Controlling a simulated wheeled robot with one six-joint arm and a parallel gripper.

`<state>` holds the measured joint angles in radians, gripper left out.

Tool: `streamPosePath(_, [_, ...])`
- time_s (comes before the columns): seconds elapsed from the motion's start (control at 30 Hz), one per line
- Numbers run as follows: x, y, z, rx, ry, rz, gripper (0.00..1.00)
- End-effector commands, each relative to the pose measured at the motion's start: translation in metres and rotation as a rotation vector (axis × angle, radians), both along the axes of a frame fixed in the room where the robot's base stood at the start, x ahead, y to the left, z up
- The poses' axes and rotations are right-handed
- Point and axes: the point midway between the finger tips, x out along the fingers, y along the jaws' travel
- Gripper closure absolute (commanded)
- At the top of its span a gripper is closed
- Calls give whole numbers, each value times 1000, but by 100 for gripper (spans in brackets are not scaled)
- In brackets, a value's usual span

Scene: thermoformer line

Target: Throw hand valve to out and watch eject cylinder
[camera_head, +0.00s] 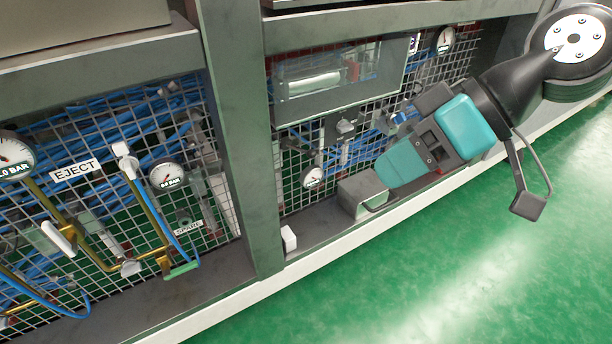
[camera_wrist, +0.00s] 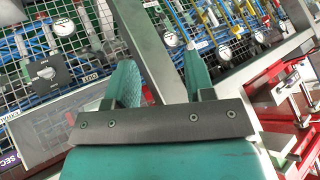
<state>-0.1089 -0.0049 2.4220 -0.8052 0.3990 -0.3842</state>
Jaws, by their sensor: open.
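A dark square valve plate with a pale lever (camera_wrist: 47,73) shows at the left of the wrist view. A small white tag (camera_wrist: 90,77) beside it may read OUT, but it is too small to be sure. In the head view, an EJECT label (camera_head: 75,170) is on the mesh at left. A pale cylinder (camera_head: 308,84) lies behind a framed window; I cannot tell whether it is the eject cylinder. My gripper (camera_wrist: 158,75) is open and empty, its teal fingers apart. In the head view my gripper (camera_head: 385,172) is before the mesh, right of the post.
A grey post (camera_head: 238,130) divides the mesh panels. Gauges (camera_head: 166,175), blue hoses and brass pipes (camera_head: 92,255) crowd the left panel. Red framework (camera_wrist: 295,125) shows at right. The green floor (camera_head: 430,270) is clear.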

Motion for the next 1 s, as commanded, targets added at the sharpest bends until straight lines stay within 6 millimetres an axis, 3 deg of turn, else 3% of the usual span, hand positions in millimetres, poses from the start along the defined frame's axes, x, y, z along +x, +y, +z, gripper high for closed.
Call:
streamPosePath(0.03, [19, 4, -47, 66, -39, 17, 51])
streamPosePath(0.23, [90, 10, -118, 342, -288, 43, 51])
streamPosePath(0.43, [152, -12, -173, 536, -536, -42, 51])
streamPosePath(0.6, [182, -33, -197, 610, -668, -118, 51])
streamPosePath(0.7, [189, -40, -200, 626, -704, -142, 51])
streamPosePath(1.0, [200, -25, -190, 631, -711, -147, 51])
